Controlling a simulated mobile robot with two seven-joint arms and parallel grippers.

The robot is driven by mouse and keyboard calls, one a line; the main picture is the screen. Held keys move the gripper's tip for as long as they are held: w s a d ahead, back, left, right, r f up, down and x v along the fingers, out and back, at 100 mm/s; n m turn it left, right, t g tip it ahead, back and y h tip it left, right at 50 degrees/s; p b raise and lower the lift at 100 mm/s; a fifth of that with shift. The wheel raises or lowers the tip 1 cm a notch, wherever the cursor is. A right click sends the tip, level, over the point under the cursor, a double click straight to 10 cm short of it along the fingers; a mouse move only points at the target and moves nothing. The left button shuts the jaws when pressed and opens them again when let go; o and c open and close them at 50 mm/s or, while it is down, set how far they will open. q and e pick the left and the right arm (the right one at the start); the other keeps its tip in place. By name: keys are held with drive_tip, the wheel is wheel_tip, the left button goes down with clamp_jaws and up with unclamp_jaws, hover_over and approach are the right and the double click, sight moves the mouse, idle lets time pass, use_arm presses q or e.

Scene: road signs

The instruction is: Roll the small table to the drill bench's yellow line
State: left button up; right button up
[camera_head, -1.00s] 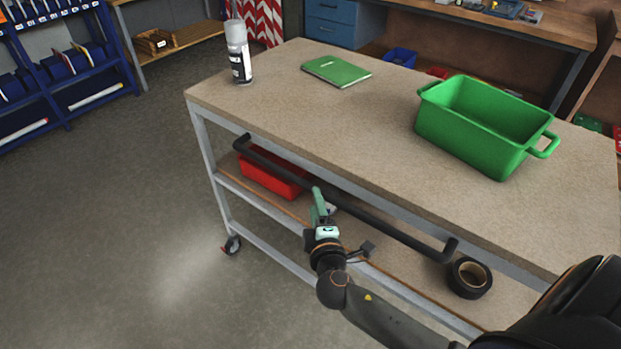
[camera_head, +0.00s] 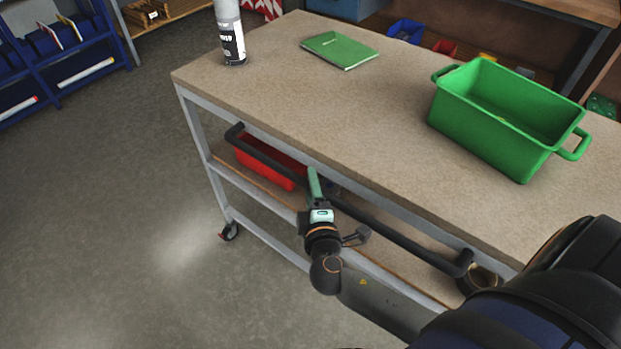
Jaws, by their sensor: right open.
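The small table (camera_head: 290,88) is a wheeled cart with a speckled tan top, grey metal frame and a lower shelf. A black push handle (camera_head: 390,236) runs along its near side. A caster (camera_head: 229,231) shows at the near left leg. My right gripper (camera_head: 314,184) is open at the middle of the handle, its green finger close to the bar; I cannot tell if it touches. My left gripper is not in view. The drill bench's yellow line is not in view.
On the table top are a spray can (camera_head: 230,34), a green notebook (camera_head: 340,50) and a green bin (camera_head: 498,125). A red bin (camera_head: 262,163) and black tape (camera_head: 481,279) are on the lower shelf. A blue rack (camera_head: 75,65) stands at left; floor (camera_head: 120,190) there is clear.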

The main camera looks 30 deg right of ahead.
idle(0.3)
clamp_jaws()
idle(0.3)
idle(1.0)
